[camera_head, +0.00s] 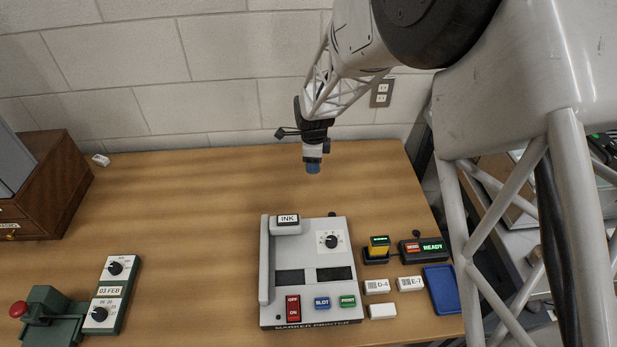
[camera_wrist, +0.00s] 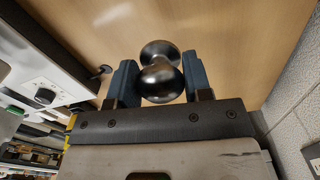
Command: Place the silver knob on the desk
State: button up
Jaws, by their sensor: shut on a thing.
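The silver knob (camera_wrist: 160,82) is a shiny, double-ended metal piece with a narrow waist. In the wrist view it sits between the two blue fingertips of my gripper, which is shut on it. In the head view my gripper (camera_head: 313,167) points down above the rear part of the wooden desk (camera_head: 190,200), behind the marker printer. The knob cannot be made out in the head view. The desk surface also shows beyond the knob in the wrist view (camera_wrist: 235,50). The exact gap between knob and desk cannot be told.
The grey marker printer (camera_head: 305,258) stands at the front, with label blocks (camera_head: 377,287), a blue tray (camera_head: 441,290) and a READY display (camera_head: 424,247) to its right. A date device (camera_head: 110,290) and wooden cabinet (camera_head: 60,185) are at left. The desk's middle left is clear.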

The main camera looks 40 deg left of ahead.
aim_at(313, 184)
jog(key=shift+f, duration=1.4)
jog(key=shift+f, duration=1.9)
jog(key=shift+f, duration=0.15)
jog(key=o, duration=1)
jog(key=shift+r, duration=6.15)
